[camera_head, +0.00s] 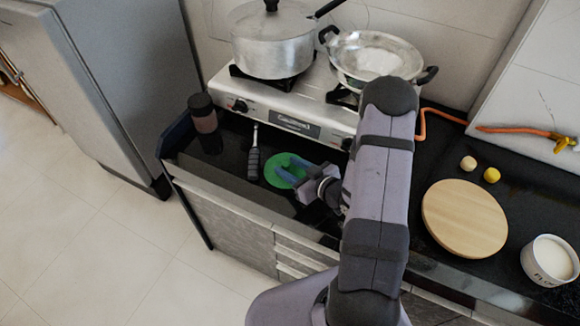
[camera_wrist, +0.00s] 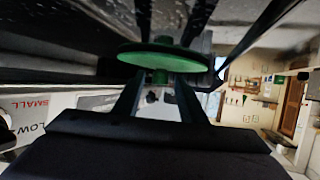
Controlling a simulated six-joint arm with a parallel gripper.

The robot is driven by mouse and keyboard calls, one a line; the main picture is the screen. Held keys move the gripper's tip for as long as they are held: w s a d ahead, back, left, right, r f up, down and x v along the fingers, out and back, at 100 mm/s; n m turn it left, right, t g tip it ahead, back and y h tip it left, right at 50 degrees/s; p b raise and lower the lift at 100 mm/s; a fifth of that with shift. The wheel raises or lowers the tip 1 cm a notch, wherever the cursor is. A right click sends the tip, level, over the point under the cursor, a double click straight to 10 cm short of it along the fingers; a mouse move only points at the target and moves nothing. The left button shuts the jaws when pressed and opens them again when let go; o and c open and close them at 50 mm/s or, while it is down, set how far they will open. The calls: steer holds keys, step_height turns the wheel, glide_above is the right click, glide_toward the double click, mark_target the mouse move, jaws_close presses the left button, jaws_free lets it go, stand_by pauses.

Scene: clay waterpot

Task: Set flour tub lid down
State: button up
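The green round flour tub lid (camera_head: 272,173) lies on the dark counter in front of the stove, looking flat, left of my arm. My gripper (camera_head: 285,170) reaches over it from the right, its two blue fingers spread apart. The white flour tub (camera_head: 547,262) stands uncovered at the far right, with white contents showing.
A black-handled tool (camera_head: 254,163) lies just left of the lid, and a dark brown jar (camera_head: 204,122) stands at the counter's left end. The stove (camera_head: 277,112) is behind. A round wooden board (camera_head: 464,218) lies right of my arm.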

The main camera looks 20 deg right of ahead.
steer(key=shift+r, duration=0.1)
steer(key=shift+r, duration=0.15)
steer(key=shift+s+d, duration=0.2)
steer(key=shift+s, duration=0.15)
steer(key=b+v, duration=0.1)
steer(key=v, duration=0.9)
steer(key=shift+w+r, duration=0.1)
steer(key=shift+r, duration=0.05)
steer(key=shift+s+d+r, duration=0.15)
steer(key=shift+s+d, duration=0.05)
steer(key=shift+s, duration=0.4)
